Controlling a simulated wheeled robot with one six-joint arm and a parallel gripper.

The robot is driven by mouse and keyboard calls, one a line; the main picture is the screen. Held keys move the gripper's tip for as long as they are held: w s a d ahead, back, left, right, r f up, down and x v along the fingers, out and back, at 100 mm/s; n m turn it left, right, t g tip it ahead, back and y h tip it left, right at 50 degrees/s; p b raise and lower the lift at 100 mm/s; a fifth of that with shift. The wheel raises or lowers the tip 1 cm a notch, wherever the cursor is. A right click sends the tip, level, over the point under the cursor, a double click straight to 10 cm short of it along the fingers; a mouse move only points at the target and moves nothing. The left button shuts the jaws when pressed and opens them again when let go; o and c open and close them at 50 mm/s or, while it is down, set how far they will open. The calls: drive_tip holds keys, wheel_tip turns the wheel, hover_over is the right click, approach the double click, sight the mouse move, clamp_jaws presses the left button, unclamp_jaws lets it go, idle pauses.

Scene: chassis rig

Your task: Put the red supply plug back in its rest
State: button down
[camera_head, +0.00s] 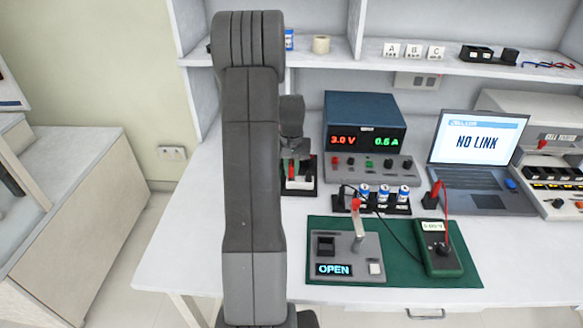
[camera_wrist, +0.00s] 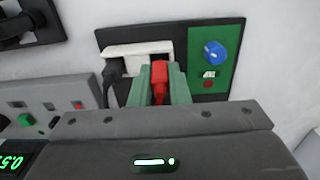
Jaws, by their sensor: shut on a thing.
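My gripper (camera_wrist: 160,76) has greenish fingers shut on the red plug (camera_wrist: 159,85) in the wrist view. The plug points at the right part of a white block (camera_wrist: 130,51), where a dark opening shows around its far end. I cannot tell whether the plug is seated in it. A black plug with a cable (camera_wrist: 113,72) is at the block's left side. The block stands on a black plate (camera_wrist: 192,44). In the head view the red plug (camera_head: 292,178) shows low on my gripper, beside my arm, over the same dark plate (camera_head: 312,163); my arm hides part of this.
Right of the block is a green panel with a blue knob (camera_wrist: 214,53). A blue power supply (camera_head: 366,128) reading 3.0 V stands to the right. A batteries rack (camera_head: 383,210), a switch box reading OPEN (camera_head: 347,257), a meter (camera_head: 438,247) and a laptop (camera_head: 478,150) fill the bench.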

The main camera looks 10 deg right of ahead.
sight(292, 166)
drive_tip(key=shift+f+b, duration=0.5)
drive_tip(key=shift+f, duration=0.35)
drive_tip(key=c, duration=1.3)
unclamp_jaws()
drive_tip(key=shift+r, duration=0.15)
wheel_tip(292, 166, up, 14)
drive_tip(key=shift+f, duration=0.2)
wheel_tip(292, 166, down, 14)
drive_tip(key=shift+r, duration=0.1)
drive_tip(key=shift+r+p, duration=0.3)
drive_tip(key=shift+r, duration=0.05)
drive_tip(key=shift+f+b, duration=0.15)
drive_tip(key=shift+b, duration=0.15)
